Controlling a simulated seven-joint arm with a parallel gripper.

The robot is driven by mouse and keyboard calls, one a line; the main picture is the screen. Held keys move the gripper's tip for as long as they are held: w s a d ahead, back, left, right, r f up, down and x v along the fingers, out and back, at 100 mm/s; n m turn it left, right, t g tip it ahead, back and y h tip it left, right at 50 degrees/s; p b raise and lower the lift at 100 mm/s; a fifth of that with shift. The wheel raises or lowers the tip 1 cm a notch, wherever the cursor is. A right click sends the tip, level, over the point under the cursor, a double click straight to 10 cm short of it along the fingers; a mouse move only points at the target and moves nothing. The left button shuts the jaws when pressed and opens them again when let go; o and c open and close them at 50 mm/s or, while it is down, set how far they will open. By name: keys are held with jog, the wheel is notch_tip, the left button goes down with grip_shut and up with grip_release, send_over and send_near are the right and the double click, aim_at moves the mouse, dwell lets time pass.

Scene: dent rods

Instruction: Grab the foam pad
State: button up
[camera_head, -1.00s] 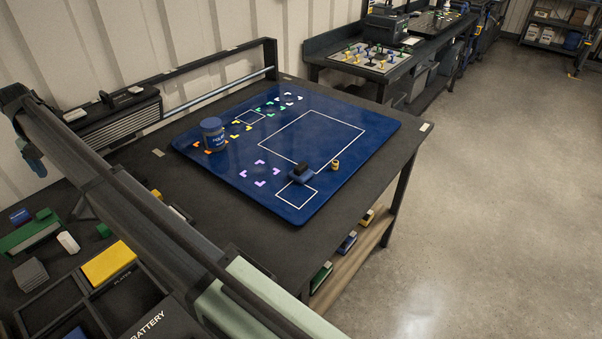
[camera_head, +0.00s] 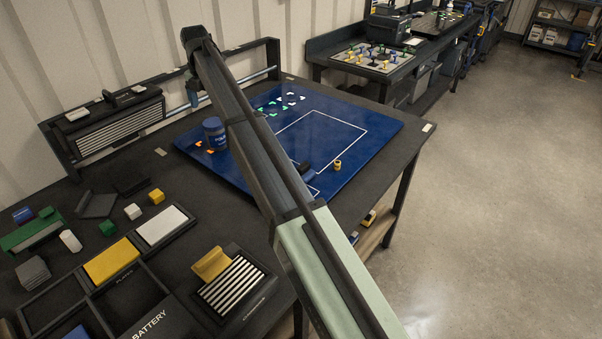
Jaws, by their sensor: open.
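No pad can be singled out for certain as the foam pad. A grey stacked pad (camera_head: 33,272) lies at the left of the bench, and a yellow curved piece (camera_head: 211,263) rests on a striped tray. My gripper (camera_head: 192,98) hangs small and partly hidden from the arm's far end, above the bench's back rail near the mat's back left. It is open, apart from all of these pieces.
A blue jar (camera_head: 214,133) stands on the mat's left, and a small yellow cylinder (camera_head: 337,165) right of the dark block. Labelled trays (camera_head: 130,295) and loose blocks fill the near left bench. A rail (camera_head: 235,62) runs along the back. The mat's right side is clear.

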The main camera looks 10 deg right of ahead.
jog(key=s+d+r+m, duration=0.1)
jog(key=s+d, duration=0.1)
jog(key=d, duration=0.9)
jog(key=s+d+m, duration=0.2)
jog(key=d, duration=1)
send_over(303, 165)
jog(key=d, duration=0.1)
jog(key=shift+m+g, duration=0.3)
notch_tip(303, 165, down, 9)
jog(key=shift+s+f, duration=0.1)
jog(key=shift+a+f, duration=0.15)
jog(key=shift+f, duration=1)
jog(key=shift+a+f, duration=0.2)
jog(key=shift+f, duration=0.95)
jog(key=shift+a+f, duration=0.15)
jog(key=shift+f, duration=1)
jog(key=c, duration=1.1)
jog(key=shift+c, duration=0.2)
jog(key=shift+r, duration=0.1)
